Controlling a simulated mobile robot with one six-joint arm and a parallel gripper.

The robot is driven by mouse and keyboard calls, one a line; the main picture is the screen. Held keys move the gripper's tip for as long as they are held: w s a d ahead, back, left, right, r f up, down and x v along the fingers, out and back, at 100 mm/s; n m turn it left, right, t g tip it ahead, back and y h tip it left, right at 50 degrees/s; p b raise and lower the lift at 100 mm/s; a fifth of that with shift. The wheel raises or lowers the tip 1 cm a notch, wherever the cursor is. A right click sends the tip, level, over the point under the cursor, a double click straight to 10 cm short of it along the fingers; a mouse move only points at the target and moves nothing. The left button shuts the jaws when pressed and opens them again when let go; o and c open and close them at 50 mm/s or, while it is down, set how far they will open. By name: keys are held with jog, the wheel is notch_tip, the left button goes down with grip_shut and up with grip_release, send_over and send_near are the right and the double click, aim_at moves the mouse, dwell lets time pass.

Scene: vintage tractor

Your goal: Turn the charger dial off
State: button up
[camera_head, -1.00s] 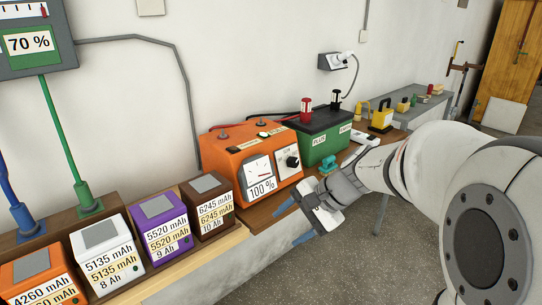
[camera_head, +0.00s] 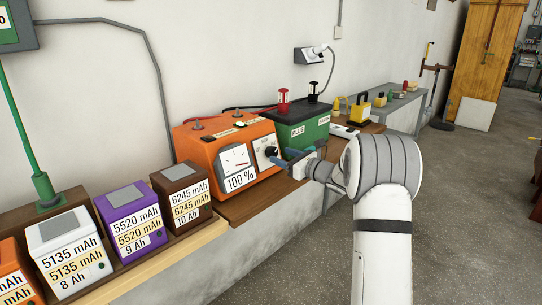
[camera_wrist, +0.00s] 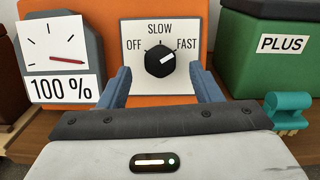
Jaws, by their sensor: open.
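The orange charger (camera_head: 205,143) stands on the wooden shelf against the wall. Its black dial (camera_wrist: 159,61) sits on a white plate marked OFF, SLOW and FAST, and its white pointer mark points toward FAST. The dial also shows in the head view (camera_head: 271,152). A gauge beside it reads 100 % (camera_wrist: 60,89). My gripper (camera_wrist: 160,82) is open in front of the dial plate, with one blue finger on each side of the dial's lower part. In the wrist view the fingers look clear of the dial; the exact depth gap is hard to tell. In the head view (camera_head: 288,160) the fingers face the charger.
A green battery (camera_head: 302,130) marked PLUS stands just right of the charger. A teal clamp (camera_wrist: 287,111) lies on the shelf in front of it. Several labelled battery blocks, including a purple one (camera_head: 128,209), stand to the left. The floor in front is clear.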

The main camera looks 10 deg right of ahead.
aim_at(275, 152)
jog(key=shift+x, duration=1.9)
